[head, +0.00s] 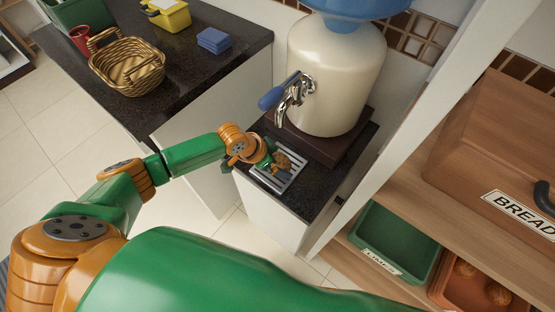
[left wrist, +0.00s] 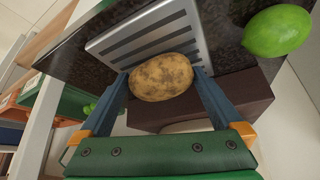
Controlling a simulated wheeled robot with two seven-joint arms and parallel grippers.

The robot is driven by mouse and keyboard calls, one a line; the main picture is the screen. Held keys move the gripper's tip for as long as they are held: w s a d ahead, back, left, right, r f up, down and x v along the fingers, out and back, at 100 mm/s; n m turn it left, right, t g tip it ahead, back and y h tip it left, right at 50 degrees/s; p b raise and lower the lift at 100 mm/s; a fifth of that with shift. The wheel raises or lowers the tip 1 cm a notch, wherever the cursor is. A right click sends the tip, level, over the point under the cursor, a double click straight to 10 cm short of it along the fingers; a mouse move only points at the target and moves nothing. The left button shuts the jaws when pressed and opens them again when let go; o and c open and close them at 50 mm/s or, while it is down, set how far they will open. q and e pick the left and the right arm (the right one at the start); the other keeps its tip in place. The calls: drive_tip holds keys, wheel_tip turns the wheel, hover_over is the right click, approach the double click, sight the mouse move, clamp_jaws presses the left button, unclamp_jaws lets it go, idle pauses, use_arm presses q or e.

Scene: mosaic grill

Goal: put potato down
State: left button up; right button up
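The brown potato (left wrist: 160,77) sits between the two blue fingers of my left gripper (left wrist: 162,76) in the left wrist view. Both fingertips appear to touch its sides. Behind it is the slotted metal grate (left wrist: 120,42), set on a dark speckled counter. In the head view, my left gripper (head: 276,160) is over the grate (head: 296,170), below the dispenser's tap, with the potato (head: 284,162) at its tips. I cannot tell whether the potato touches the grate. My right gripper is not in view.
A cream dispenser (head: 335,75) with a metal tap (head: 293,95) stands close behind the gripper. A green lime (left wrist: 277,31) is near the grate. A shelf at right holds a green bin (head: 395,240), a brown bin (head: 480,290) and a bread box (head: 490,150). A basket (head: 126,68) stands at left.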

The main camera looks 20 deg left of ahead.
use_arm(q)
drive_tip(key=shift+r, duration=0.3)
drive_tip(key=p+v, duration=0.2)
drive_tip(key=v, duration=0.9)
drive_tip(key=shift+s+a+r, duration=0.15)
drive_tip(key=shift+s+r, duration=0.1)
drive_tip(key=shift+r, duration=0.05)
